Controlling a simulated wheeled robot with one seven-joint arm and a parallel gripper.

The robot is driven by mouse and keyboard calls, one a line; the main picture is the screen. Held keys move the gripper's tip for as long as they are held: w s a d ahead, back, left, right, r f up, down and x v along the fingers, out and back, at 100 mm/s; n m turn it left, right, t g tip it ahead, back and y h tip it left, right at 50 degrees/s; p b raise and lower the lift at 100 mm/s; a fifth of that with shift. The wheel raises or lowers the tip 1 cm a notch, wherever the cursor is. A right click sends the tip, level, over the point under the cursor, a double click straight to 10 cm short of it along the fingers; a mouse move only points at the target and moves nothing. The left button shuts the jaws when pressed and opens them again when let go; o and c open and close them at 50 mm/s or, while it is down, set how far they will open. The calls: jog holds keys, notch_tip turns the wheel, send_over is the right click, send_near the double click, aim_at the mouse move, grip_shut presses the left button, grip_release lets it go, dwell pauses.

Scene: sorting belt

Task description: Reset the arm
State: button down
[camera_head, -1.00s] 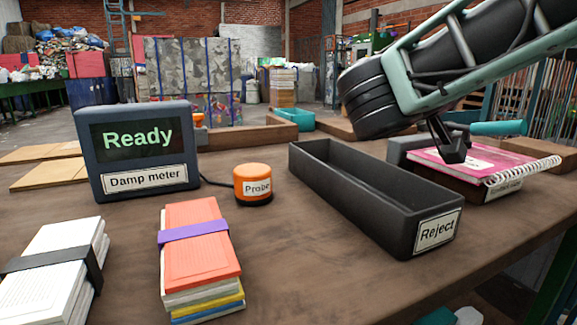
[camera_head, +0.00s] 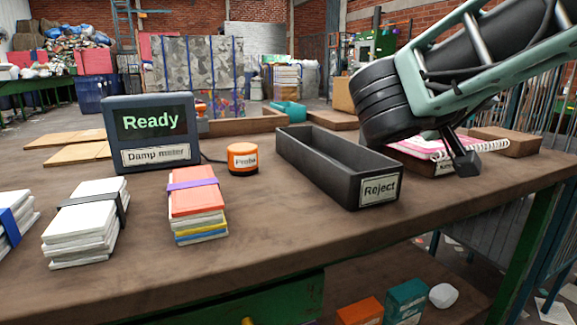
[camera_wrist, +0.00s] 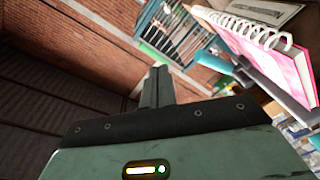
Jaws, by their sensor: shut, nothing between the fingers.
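My gripper (camera_head: 463,160) hangs at the right of the head view, in front of a pink spiral notebook (camera_head: 425,144). The fingers are shut with nothing between them. In the wrist view my gripper (camera_wrist: 157,76) points away with its fingers together, and the pink notebook (camera_wrist: 262,50) is at the upper right. The notebook lies on a tray or box at the right of the table, partly hidden by my gripper and the Reject bin. Whether the fingertips touch it I cannot tell.
The empty black Reject bin (camera_head: 318,172) stands left of my gripper. The orange Probe (camera_head: 243,159) and the damp meter (camera_head: 150,135), reading Ready, are further left. Banded paper stacks (camera_head: 197,205) lie at the front left. The front right tabletop (camera_head: 460,200) is clear.

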jog(key=s+a+f+n+g+y, duration=0.2)
jog(key=s+f+n+y, duration=0.15)
jog(key=f, duration=0.55)
jog(key=s+a+f+n+g+y, duration=0.1)
jog(key=s+f+n+g+y, duration=0.15)
jog(key=s+f+y, duration=0.4)
jog(key=s+a+f+n+g+y, duration=0.4)
jog(key=s+a+f+y, duration=0.2)
jog(key=s+a+f, duration=0.6)
notch_tip(320, 180, up, 34)
jog(key=p, duration=3.4)
jog(key=shift+d+p, duration=0.25)
jog(key=shift+p, duration=0.15)
